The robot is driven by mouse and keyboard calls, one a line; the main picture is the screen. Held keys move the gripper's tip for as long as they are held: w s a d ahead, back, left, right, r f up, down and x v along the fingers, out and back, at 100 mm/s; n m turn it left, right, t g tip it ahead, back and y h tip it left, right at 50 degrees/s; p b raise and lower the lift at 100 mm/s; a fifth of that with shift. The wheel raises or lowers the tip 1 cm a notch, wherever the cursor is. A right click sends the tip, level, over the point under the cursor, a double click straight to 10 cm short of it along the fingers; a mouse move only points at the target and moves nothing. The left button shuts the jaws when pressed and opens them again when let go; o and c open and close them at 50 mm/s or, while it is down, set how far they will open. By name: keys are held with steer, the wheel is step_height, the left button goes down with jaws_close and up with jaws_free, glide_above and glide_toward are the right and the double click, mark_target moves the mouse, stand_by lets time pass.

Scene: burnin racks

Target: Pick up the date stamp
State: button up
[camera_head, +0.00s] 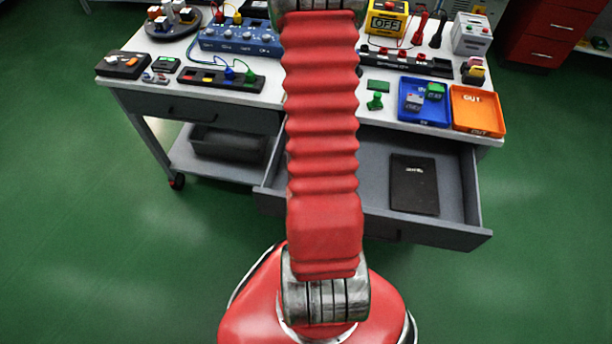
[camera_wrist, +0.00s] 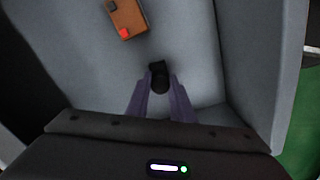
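A small black upright object with a knob-like top, which looks like the date stamp (camera_wrist: 159,78), stands in a grey drawer in the wrist view. My gripper (camera_wrist: 160,85) points down into the drawer, one finger on each side of this object. The fingers look open, with a narrow gap at the tips; I cannot tell whether they touch it. In the head view my red arm hides the gripper and the object.
The open drawer (camera_head: 377,163) also holds a black notebook (camera_head: 414,184) and a brown box with a red button (camera_wrist: 127,17). Drawer walls stand close around my gripper. The tabletop above carries a blue tray (camera_head: 402,117), an orange tray (camera_head: 478,122) and a green handled piece (camera_head: 376,102).

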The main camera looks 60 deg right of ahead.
jaws_close()
steer(key=shift+r, duration=5)
